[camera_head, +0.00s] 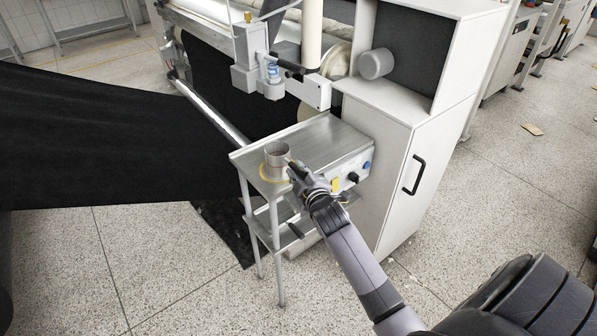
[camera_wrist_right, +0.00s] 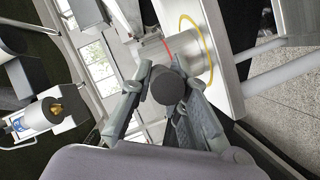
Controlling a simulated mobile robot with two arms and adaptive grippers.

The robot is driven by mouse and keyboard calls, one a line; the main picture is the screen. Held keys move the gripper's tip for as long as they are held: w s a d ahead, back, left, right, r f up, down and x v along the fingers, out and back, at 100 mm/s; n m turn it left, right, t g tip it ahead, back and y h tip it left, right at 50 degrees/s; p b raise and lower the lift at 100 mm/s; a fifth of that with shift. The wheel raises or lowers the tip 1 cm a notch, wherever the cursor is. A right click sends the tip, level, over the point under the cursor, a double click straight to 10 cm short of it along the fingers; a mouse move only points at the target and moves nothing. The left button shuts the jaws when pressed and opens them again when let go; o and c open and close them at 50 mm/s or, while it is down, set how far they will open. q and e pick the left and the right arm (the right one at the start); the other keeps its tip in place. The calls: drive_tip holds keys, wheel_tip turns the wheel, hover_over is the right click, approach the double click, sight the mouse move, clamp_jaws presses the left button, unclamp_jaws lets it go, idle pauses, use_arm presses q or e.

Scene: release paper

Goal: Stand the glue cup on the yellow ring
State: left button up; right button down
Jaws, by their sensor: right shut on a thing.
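The glue cup (camera_head: 277,157) is a grey metal cylinder, upright over the left end of a small steel table. The yellow ring (camera_head: 263,176) is a thin circle on the tabletop around the cup's base, partly hidden by the cup. I cannot tell whether the base touches the top. My right gripper (camera_head: 294,169) is at the cup's right side. In the wrist view the right gripper (camera_wrist_right: 167,88) is shut on the cup's dark round-ended handle (camera_wrist_right: 168,86). The cup's wall (camera_wrist_right: 183,48) and the yellow ring (camera_wrist_right: 211,50) show beyond it. My left gripper is not in view.
The steel table (camera_head: 325,137) has free room behind the cup. A control box with knobs (camera_head: 352,178) is under its right side. A white cabinet (camera_head: 395,160) stands right of it. A machine head (camera_head: 262,75) hangs behind. Black fabric (camera_head: 90,140) stretches on the left.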

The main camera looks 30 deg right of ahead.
drive_tip(key=shift+r, duration=0.2)
drive_tip(key=shift+f, duration=0.15)
drive_tip(key=c, duration=1.5)
unclamp_jaws()
drive_tip(key=shift+c, duration=0.2)
